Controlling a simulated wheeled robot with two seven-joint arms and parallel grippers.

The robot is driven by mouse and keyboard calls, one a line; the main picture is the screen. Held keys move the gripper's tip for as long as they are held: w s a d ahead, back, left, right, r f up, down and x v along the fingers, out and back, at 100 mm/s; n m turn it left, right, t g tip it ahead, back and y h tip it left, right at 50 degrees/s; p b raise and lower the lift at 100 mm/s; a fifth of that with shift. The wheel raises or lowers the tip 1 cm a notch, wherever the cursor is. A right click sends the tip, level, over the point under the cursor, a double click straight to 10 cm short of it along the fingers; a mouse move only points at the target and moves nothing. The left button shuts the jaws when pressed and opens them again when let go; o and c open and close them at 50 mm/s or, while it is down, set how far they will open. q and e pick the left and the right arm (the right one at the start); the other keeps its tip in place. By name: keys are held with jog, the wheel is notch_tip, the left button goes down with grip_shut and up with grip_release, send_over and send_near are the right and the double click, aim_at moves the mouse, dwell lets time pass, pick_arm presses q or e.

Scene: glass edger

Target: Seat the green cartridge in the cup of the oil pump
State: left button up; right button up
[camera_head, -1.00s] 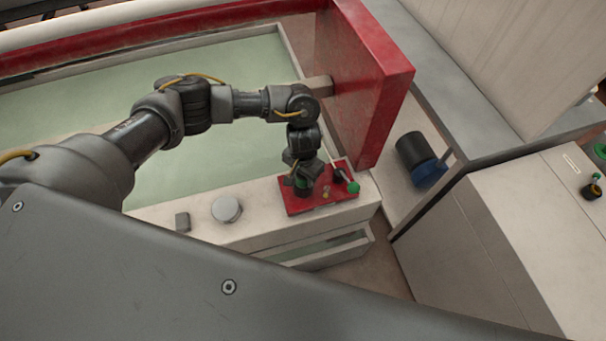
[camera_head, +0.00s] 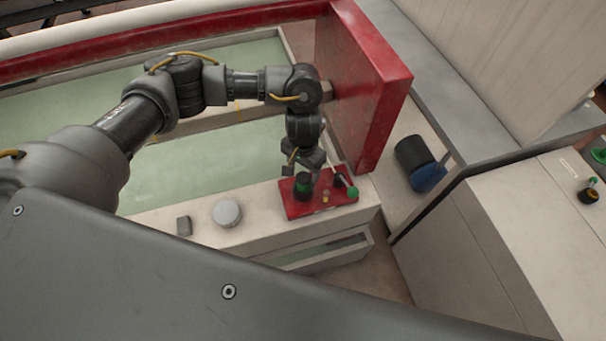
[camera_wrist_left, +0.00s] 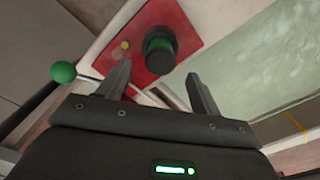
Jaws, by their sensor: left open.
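The green cartridge (camera_head: 303,181) stands upright in the dark cup of the oil pump (camera_head: 331,203), whose red base plate sits on the pale ledge. How deep it sits in the cup I cannot tell. In the left wrist view the cartridge (camera_wrist_left: 159,45) shows as a green ring with a dark top, in a black round cup on the red plate (camera_wrist_left: 187,22). My left gripper (camera_head: 305,166) is just above the cartridge. In the left wrist view its two fingers (camera_wrist_left: 160,80) are apart, with nothing between them. My right gripper is not in view.
A lever with a green knob (camera_head: 352,192) is on the pump's right side; the knob also shows in the left wrist view (camera_wrist_left: 63,72). A red upright panel (camera_head: 372,90) stands close behind. A round grey knob (camera_head: 227,212) and a small grey block (camera_head: 183,226) are on the ledge.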

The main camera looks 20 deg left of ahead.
pick_arm(q)
jog(key=shift+r, duration=1.8)
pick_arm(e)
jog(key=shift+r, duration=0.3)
